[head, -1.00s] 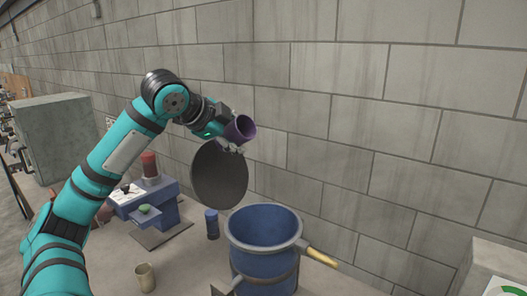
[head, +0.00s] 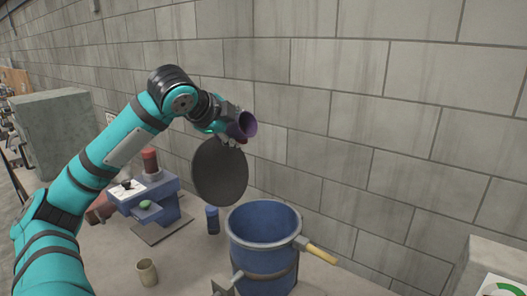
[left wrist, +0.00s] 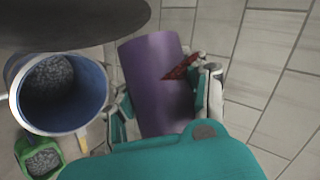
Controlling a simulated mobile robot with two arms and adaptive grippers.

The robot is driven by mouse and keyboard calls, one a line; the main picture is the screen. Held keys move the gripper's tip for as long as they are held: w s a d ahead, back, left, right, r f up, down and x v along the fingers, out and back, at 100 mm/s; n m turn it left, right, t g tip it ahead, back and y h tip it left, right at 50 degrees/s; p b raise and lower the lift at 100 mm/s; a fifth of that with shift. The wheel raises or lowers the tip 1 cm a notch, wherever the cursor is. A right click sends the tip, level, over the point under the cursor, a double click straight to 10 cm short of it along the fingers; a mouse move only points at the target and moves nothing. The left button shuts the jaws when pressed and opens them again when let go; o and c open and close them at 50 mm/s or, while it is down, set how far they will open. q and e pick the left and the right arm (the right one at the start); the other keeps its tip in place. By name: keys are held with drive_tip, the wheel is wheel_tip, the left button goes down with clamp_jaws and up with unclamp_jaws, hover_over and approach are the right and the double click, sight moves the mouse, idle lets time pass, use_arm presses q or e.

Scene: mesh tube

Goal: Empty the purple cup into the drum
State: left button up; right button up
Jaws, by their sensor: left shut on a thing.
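The purple cup (head: 247,124) is held high by my left gripper (head: 236,132), tipped on its side with its mouth to the right. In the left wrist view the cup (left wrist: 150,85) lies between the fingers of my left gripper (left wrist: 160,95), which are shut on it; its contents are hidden. The blue drum (head: 262,258) stands open on the table, below the cup. Its raised dark round lid (head: 219,172) stands just under the gripper. In the left wrist view grey granules (left wrist: 48,80) show inside the drum. My right gripper is out of view.
A yellow handle (head: 321,255) sticks out at the drum's right. A blue machine (head: 150,205), a small dark blue can (head: 212,220) and a beige cup (head: 146,272) stand to the left. A grey block wall (head: 400,120) is behind. A white box stands at the right edge.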

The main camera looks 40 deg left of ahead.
sight(243, 115)
use_arm(q)
drive_tip(key=shift+r, duration=0.2)
drive_tip(key=shift+r+m+y+p, duration=0.2)
drive_tip(key=shift+m+y+p, duration=0.1)
drive_tip(key=shift+y+p, duration=0.1)
drive_tip(key=shift+d+r, duration=0.15)
drive_tip(key=p, duration=0.1)
drive_tip(key=d+m+y+p, duration=0.1)
drive_tip(key=p, duration=0.1)
drive_tip(key=shift+w+d+r, duration=0.1)
drive_tip(key=shift+d+r, duration=0.15)
drive_tip(key=shift+r, duration=0.15)
drive_tip(key=shift+d+r+m+y+p, duration=0.1)
drive_tip(key=shift+r+m+y+p, duration=0.3)
drive_tip(key=shift+y+p, duration=0.4)
drive_tip(key=p, duration=0.1)
drive_tip(key=m+p, duration=0.1)
drive_tip(key=p, duration=0.1)
drive_tip(key=shift+d+r+y, duration=0.2)
drive_tip(key=shift+r+y, duration=0.1)
drive_tip(key=shift+r, duration=0.05)
drive_tip(key=shift+f, duration=0.25)
drive_tip(key=shift+d+r+y, duration=0.1)
drive_tip(key=shift+y, duration=0.2)
